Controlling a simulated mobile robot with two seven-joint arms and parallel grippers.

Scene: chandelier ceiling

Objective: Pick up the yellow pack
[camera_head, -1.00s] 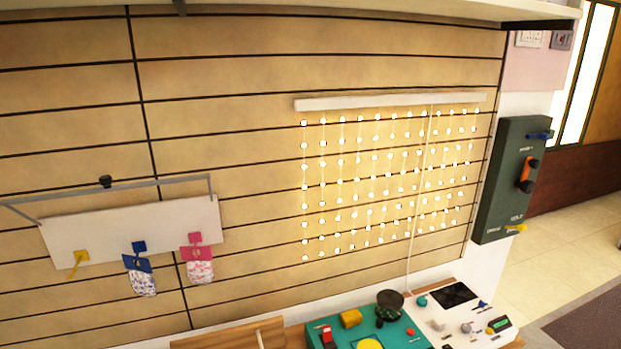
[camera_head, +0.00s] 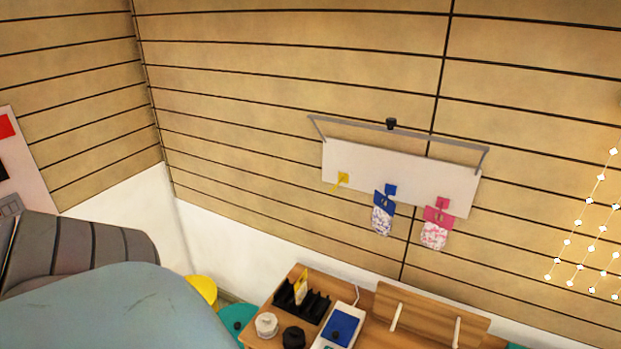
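A small upright yellow pack (camera_head: 301,287) with a pale marking stands in a black slotted rack (camera_head: 318,306) on the wooden table, low in the head view. Its lower part is hidden by the rack. Neither of my grippers is in view.
A white round item (camera_head: 266,325), a black round item (camera_head: 293,338) and a white device with a blue top (camera_head: 340,330) stand close to the rack. A white board (camera_head: 400,178) with hanging blue and pink packs is on the slatted wall. A yellow bin (camera_head: 203,289) stands left of the table.

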